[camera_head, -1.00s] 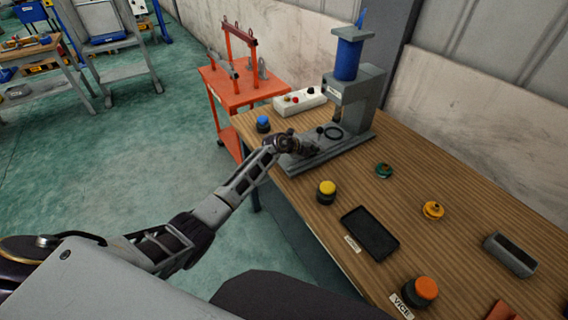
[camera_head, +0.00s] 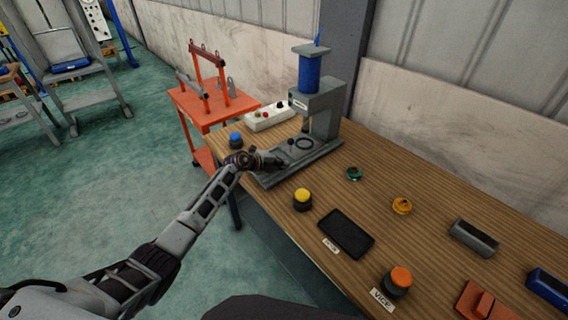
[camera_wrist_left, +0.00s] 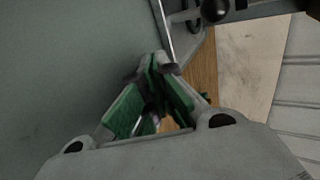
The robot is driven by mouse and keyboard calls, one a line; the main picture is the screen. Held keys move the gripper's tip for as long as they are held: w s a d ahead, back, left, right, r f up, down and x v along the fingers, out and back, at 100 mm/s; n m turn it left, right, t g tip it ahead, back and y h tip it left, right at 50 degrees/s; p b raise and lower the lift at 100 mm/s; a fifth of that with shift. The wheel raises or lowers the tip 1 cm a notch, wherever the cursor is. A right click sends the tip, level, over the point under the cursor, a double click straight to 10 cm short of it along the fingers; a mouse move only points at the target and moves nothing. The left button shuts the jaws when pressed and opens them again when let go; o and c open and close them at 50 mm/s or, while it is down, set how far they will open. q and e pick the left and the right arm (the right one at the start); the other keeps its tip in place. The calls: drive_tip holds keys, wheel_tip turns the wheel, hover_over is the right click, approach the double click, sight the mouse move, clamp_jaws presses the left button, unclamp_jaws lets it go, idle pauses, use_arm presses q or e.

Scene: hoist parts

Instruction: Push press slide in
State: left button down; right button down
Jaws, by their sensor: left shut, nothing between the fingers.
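The grey press (camera_head: 325,112) with a blue cylinder (camera_head: 309,72) on top stands at the back of the wooden bench. A slide with a dark ring (camera_head: 304,143) and a dark knob (camera_head: 291,141) lies on its base plate (camera_head: 322,152). My left gripper (camera_head: 277,162) is shut and empty at the near left end of the base, close to the knob; contact cannot be told. In the left wrist view its green-padded fingers (camera_wrist_left: 160,64) meet at the tips, and a dark round knob (camera_wrist_left: 214,10) shows at the top. My right gripper is not in view.
A white control box (camera_head: 270,117) sits left of the press. Blue (camera_head: 236,140), yellow (camera_head: 302,199) and orange (camera_head: 398,281) buttons and a black tray (camera_head: 346,233) are on the bench. An orange cart (camera_head: 205,110) stands behind left. Bench around the green part (camera_head: 354,174) is mostly clear.

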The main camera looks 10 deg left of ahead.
use_arm(q)
drive_tip(key=shift+s+a+r, duration=0.15)
drive_tip(key=shift+s+a, duration=0.2)
drive_tip(key=shift+a, duration=0.1)
drive_tip(key=shift+v, duration=3.95)
drive_tip(key=shift+s, duration=0.1)
drive_tip(key=shift+d+r, duration=0.1)
